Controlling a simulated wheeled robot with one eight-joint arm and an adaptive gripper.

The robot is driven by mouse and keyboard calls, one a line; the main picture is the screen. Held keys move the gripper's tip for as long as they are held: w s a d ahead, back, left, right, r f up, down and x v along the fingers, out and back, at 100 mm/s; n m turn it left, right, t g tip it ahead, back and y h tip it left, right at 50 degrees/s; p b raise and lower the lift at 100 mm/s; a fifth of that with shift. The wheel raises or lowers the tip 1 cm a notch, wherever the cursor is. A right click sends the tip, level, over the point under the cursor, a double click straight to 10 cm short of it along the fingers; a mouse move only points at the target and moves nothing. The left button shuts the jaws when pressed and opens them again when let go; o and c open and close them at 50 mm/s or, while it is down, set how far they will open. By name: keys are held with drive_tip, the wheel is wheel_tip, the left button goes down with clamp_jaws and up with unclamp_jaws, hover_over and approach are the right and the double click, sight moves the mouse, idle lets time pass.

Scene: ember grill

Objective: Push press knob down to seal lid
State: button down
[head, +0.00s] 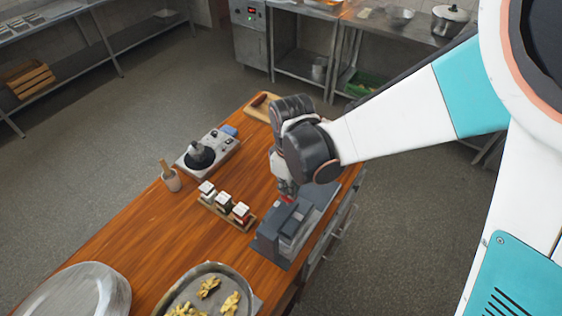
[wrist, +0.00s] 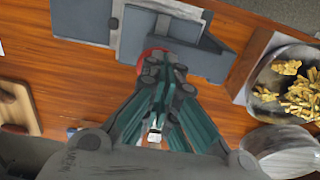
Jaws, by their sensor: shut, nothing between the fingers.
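The grey press device (head: 270,244) stands at the right edge of the wooden table, with grey blocks and plates. It also shows at the top of the wrist view (wrist: 85,22). A round red knob (wrist: 147,54) sits at its near side, partly hidden behind my fingers; a little red (head: 288,199) shows in the head view. My gripper (wrist: 163,68) is shut and empty, pointing down right over the knob. I cannot tell whether the fingertips touch the knob. No separate lid can be made out.
A wooden rack of small jars (head: 228,208) stands left of the device. Beyond are a burner unit (head: 222,153), a cup (head: 171,180) and a cutting board (head: 262,108). A tray of yellow food (head: 170,296) and a metal dome (head: 75,290) are nearer.

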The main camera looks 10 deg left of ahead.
drive_tip(key=shift+w+f+b, duration=0.15)
drive_tip(key=shift+f+b, duration=0.7)
drive_tip(key=shift+f, duration=0.2)
drive_tip(key=shift+d+f+b, duration=0.1)
drive_tip(key=shift+f+b, duration=0.3)
drive_tip(key=shift+f, duration=0.05)
drive_tip(key=shift+r, duration=0.2)
drive_tip(key=shift+r+p, duration=2.15)
drive_tip(key=shift+r, duration=1.25)
